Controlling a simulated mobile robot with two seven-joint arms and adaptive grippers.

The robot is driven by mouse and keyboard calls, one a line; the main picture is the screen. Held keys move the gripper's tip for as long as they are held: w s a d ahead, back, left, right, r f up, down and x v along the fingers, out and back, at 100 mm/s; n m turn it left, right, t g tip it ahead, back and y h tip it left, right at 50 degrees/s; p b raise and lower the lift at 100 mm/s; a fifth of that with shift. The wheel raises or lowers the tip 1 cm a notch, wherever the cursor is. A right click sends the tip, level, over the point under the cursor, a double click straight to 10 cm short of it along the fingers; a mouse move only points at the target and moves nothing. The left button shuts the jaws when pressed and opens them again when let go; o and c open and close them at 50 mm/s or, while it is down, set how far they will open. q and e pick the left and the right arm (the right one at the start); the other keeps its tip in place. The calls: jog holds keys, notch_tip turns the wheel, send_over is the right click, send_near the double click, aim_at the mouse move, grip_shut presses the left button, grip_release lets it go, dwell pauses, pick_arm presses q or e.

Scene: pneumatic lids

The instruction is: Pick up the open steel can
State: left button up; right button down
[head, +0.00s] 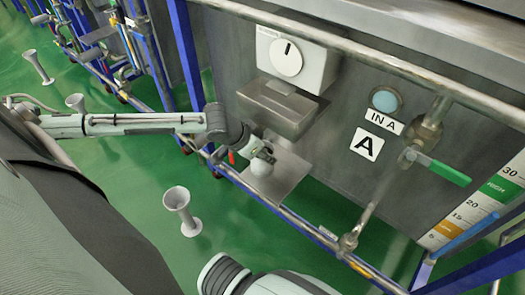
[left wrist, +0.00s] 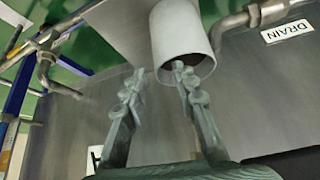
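The steel can (head: 262,167) is pale and stands on a small metal shelf plate (head: 288,180) at the front of the machine. My left gripper (head: 265,153) is at the can, partly covering it in the head view. In the left wrist view the can (left wrist: 184,32) shows a dark open mouth facing the camera. The left gripper (left wrist: 156,75) has its fingers apart there. One fingertip overlaps the can's mouth and the other is beside the can's outside. I cannot tell whether either touches. My right gripper is not in view.
A steel tray-like spout (head: 280,108) juts out just above the can, under a white dial box (head: 291,58). A valve with a green handle (head: 440,168) is to the right. A blue rail (head: 270,208) runs below. A pale stand (head: 182,210) is on the green floor.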

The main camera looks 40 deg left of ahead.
pick_arm(q)
jog(key=shift+w+d+f, duration=0.1)
jog(key=shift+w+f, duration=0.2)
jog(key=shift+f, duration=0.1)
grip_shut()
